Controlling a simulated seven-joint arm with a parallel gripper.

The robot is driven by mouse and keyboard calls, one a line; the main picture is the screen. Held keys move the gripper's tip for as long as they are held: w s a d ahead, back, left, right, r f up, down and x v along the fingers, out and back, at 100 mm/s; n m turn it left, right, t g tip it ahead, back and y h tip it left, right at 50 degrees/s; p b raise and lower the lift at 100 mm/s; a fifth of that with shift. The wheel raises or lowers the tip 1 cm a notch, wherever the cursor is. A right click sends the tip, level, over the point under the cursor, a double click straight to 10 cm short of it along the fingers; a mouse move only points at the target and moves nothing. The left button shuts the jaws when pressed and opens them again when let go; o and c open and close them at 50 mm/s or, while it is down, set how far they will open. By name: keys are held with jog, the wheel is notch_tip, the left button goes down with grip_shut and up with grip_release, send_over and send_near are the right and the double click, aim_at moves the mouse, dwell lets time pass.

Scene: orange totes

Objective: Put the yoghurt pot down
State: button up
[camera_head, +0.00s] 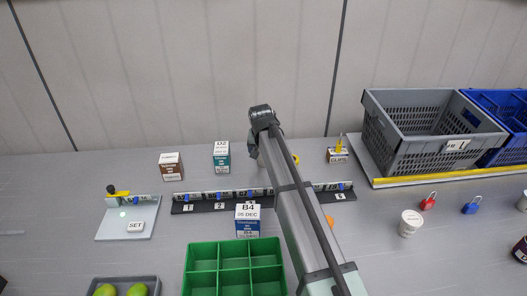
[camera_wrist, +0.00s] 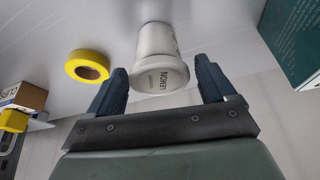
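The white yoghurt pot (camera_wrist: 155,42), with dark lettering on its lid that looks like LEMON, stands on the grey table in the wrist view. My gripper (camera_wrist: 161,68) has its two dark fingers spread on either side of the pot's lid. A narrow gap shows between each finger and the lid, so the fingers look open around it, not clamped.
A yellow tape roll (camera_wrist: 87,66) lies near the pot; a teal box (camera_head: 221,156) stands on its other side. A clips box (camera_head: 338,156), grey crate (camera_head: 395,150), green divided tray (camera_head: 202,268) and another white tub (camera_head: 410,224) are around. Table between tub and crate is fairly open.

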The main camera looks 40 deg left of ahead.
jog(key=shift+o, duration=0.8)
jog(key=shift+r, duration=0.1)
jog(key=v, duration=1.3)
jog(key=shift+s+r, duration=0.2)
jog(key=shift+r, duration=0.05)
jog(key=shift+d, duration=0.1)
